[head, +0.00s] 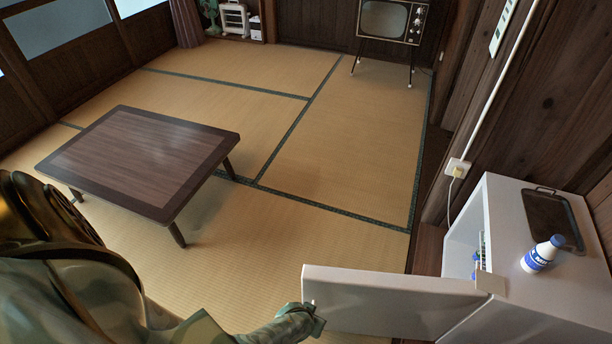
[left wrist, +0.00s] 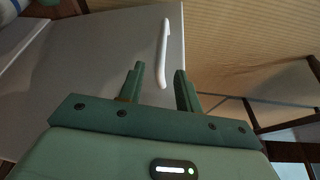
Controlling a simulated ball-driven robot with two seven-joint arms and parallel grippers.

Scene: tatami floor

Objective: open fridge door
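The white fridge (head: 508,235) stands at the right against the wooden wall. Its door (head: 390,305) is swung well open to the left, and some of the inside shows. My left gripper (head: 312,312) is at the free edge of the door. In the left wrist view my left gripper (left wrist: 159,82) is open. The white door handle (left wrist: 164,50) runs up from between its fingertips, with gaps visible on both sides. The door face (left wrist: 95,60) also shows behind it. My right gripper is in neither view.
A blue-and-white bottle (head: 541,254) and a dark tray (head: 552,219) are on top of the fridge. A low wooden table (head: 145,160) stands at the left. A television (head: 390,22) stands at the back. The tatami between is clear.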

